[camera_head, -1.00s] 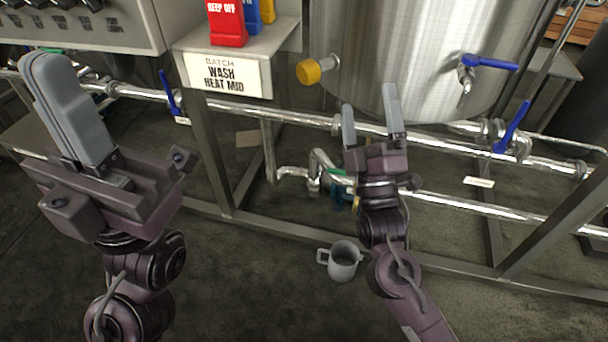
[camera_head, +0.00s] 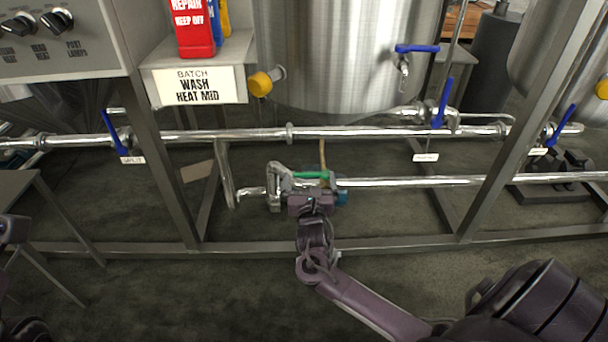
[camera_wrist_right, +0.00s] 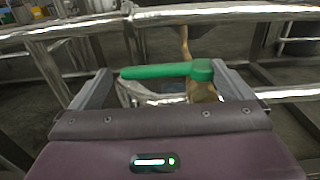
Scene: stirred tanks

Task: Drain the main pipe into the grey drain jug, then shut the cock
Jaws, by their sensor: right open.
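The drain cock's green lever (camera_head: 312,175) is under the main pipe (camera_head: 370,132), beside a lower pipe bend. My right gripper (camera_head: 305,180) is at this lever, jaws open. In the right wrist view the green lever (camera_wrist_right: 165,71) lies crosswise between the two spread fingers, apart from or just touching them; I cannot tell which. A brass body (camera_wrist_right: 203,90) shows below the lever's right end. The grey drain jug is not clearly visible; my right arm may hide it. Of my left arm only a part shows at the left edge, without fingers.
Blue-levered valves (camera_head: 441,105) sit along the main pipe. A steel tank (camera_head: 330,50) with a yellow-capped stub (camera_head: 262,83) stands above. The frame's lower rail (camera_head: 400,243) and uprights border the space around my right arm. Open floor lies in front.

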